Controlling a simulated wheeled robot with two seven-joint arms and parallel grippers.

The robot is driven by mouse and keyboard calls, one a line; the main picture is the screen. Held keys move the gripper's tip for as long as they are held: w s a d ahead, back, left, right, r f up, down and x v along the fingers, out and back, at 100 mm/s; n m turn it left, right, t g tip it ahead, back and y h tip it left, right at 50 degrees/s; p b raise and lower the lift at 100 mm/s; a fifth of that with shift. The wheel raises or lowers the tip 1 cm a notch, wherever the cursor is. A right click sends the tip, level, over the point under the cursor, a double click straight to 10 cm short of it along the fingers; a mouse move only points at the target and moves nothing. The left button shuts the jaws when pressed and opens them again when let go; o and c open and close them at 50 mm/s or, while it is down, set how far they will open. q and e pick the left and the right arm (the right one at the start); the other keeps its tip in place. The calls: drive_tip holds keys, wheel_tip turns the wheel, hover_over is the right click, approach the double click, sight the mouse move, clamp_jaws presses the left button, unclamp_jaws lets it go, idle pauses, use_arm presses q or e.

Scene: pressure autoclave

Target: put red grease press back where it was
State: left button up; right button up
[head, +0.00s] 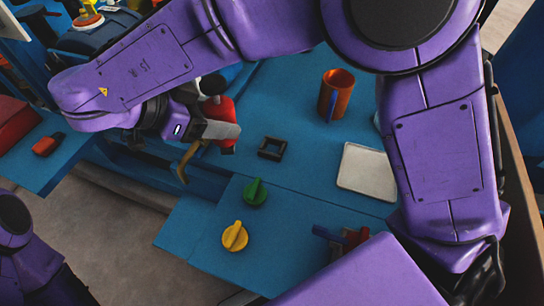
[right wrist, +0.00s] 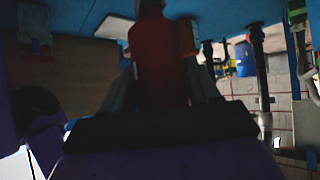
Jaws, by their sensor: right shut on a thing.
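The red grease press (head: 224,110) is in my right gripper (head: 218,128), above the blue bench at the bench's left part. A grey finger covers part of it, and its lower end shows just below the finger. In the right wrist view the dark red body of the press (right wrist: 158,62) stands between the two fingers. A black square frame (head: 272,148) lies empty on the bench, a little right of and below the press in the head view. My left gripper is out of view; only purple arm parts show at the lower left.
Green (head: 255,192) and yellow (head: 235,236) knobs sit on the front panel. An orange mug (head: 336,95) and a pale square tray (head: 366,172) stand to the right. A brass-coloured hooked part (head: 186,160) is below my right gripper. A red-and-blue item (head: 345,240) lies at the front.

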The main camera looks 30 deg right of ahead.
drive_tip(key=w+b+x, duration=0.1)
drive_tip(key=b+x, duration=0.1)
drive_tip(key=x, duration=0.5)
drive_tip(key=w+b+x, duration=0.2)
drive_tip(key=x, duration=0.5)
drive_tip(key=shift+d+r+b, duration=0.3)
drive_tip(key=shift+r, duration=0.05)
drive_tip(key=f, duration=0.1)
drive_tip(key=d+f+b, duration=0.1)
drive_tip(key=f+b, duration=0.1)
drive_tip(key=f, duration=0.1)
drive_tip(key=shift+w+d+f, duration=0.1)
drive_tip(key=shift+w+d, duration=0.15)
drive_tip(key=shift+w, duration=0.05)
drive_tip(key=shift+f, duration=0.35)
drive_tip(key=shift+c, duration=0.6)
drive_tip(key=shift+r, duration=0.15)
